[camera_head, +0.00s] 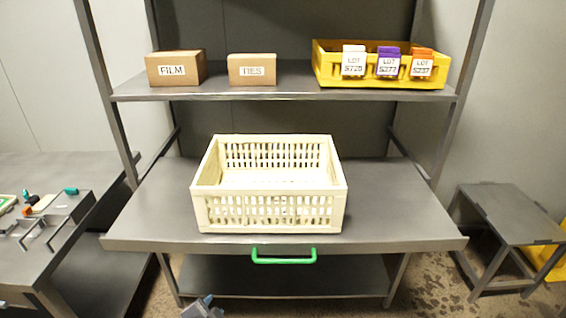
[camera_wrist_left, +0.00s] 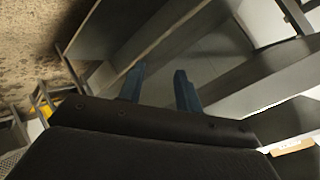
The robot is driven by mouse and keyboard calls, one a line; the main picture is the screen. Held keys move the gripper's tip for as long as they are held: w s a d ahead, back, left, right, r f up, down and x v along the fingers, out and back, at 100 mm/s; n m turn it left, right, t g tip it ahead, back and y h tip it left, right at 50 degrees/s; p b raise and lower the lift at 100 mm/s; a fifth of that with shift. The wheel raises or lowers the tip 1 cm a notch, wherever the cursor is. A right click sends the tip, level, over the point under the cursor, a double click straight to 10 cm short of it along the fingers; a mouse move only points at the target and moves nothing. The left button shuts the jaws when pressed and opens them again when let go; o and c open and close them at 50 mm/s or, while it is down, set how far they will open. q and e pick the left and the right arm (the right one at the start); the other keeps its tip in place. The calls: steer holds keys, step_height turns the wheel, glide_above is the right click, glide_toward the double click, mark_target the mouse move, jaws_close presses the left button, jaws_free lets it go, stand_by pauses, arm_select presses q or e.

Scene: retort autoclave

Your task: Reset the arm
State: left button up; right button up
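My left gripper (camera_head: 203,303) shows only as a small grey-blue tip at the bottom edge of the head view, below the front of the workbench. In the left wrist view my left gripper (camera_wrist_left: 159,78) has its two blue fingers apart, with nothing between them. My right gripper is in neither view. The rest of both arms is out of the head view.
An empty cream crate (camera_head: 270,215) stands on the steel workbench (camera_head: 390,225), which has a green handle (camera_head: 284,261) in front. The upper shelf (camera_head: 225,93) holds two boxes and a yellow bin (camera_head: 325,72). Side tables flank the bench; floor shows at right.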

arm_select(q)
steer(key=s+d+f+n+g, duration=0.1)
steer(key=s+f+n+g, duration=0.1)
steer(key=s, duration=0.5)
steer(key=s+d+f+n+g+h, duration=0.1)
steer(key=s+d+f+n+g, duration=0.1)
steer(key=s, duration=0.6)
steer(key=s+d+f+n+g, duration=0.1)
steer(key=s+f+n+g, duration=0.3)
steer(key=s, duration=0.3)
steer(key=shift+s+d+f+g, duration=0.2)
steer(key=shift+d+g, duration=0.1)
steer(key=shift+g, duration=0.2)
